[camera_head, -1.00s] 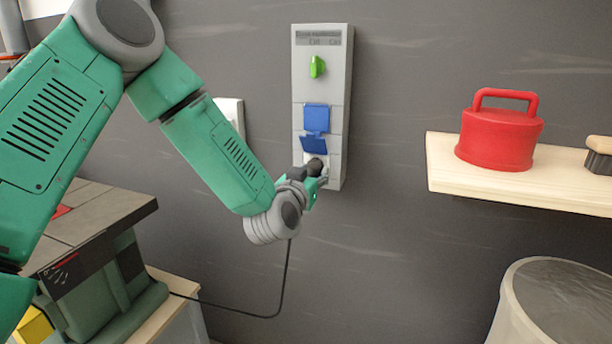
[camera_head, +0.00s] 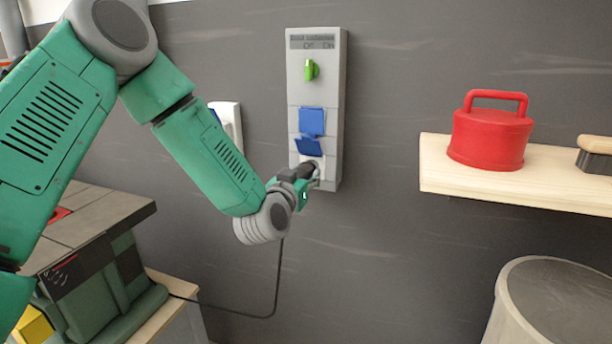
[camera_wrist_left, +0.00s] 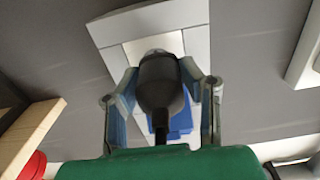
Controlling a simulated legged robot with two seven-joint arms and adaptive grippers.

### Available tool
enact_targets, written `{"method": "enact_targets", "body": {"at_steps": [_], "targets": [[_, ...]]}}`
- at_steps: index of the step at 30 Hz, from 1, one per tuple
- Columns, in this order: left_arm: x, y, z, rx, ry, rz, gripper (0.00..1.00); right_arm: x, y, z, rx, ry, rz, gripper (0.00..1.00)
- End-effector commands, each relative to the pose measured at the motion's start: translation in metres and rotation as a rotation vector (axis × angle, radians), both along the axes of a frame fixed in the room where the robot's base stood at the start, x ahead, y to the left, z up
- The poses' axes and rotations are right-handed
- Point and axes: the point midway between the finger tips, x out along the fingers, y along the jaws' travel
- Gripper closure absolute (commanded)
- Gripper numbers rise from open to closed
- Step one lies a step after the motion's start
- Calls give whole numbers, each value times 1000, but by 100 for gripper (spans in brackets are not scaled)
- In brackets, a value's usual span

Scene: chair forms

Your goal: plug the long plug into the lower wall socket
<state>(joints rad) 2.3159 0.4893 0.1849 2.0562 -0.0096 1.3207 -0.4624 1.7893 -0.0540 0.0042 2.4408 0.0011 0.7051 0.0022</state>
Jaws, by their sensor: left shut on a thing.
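The grey wall panel (camera_head: 337,110) carries a green knob and two sockets. The blue lid of the lower wall socket (camera_head: 309,147) stands tilted out above the socket's white face (camera_head: 323,178). My left gripper (camera_head: 302,186) is shut on the long black plug (camera_head: 291,174), whose front end is at the white face. I cannot tell how far it is inserted. In the left wrist view, the plug (camera_wrist_left: 160,85) sits between my left gripper's fingers (camera_wrist_left: 161,90), pointing at the white socket face. My right gripper is not in view.
The upper blue lid (camera_head: 312,121) is shut. A black cable (camera_head: 277,280) hangs below my left wrist. A wooden shelf (camera_head: 435,172) with a red canister (camera_head: 490,138) and a brush (camera_head: 596,155) is to the right. A green machine (camera_head: 125,255) stands lower left. The wall between panel and shelf is clear.

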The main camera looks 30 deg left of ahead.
Motion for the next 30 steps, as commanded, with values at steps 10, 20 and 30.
{"method": "enact_targets", "body": {"at_steps": [10, 20, 30], "targets": [[0, 4, -1, -2, 0, 3, 100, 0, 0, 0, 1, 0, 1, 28], [1, -7, 3, 4, -1, 1, 100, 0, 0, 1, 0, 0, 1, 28], [4, -11, 4, -1, 0, 2, 100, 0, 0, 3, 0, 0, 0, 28]]}}
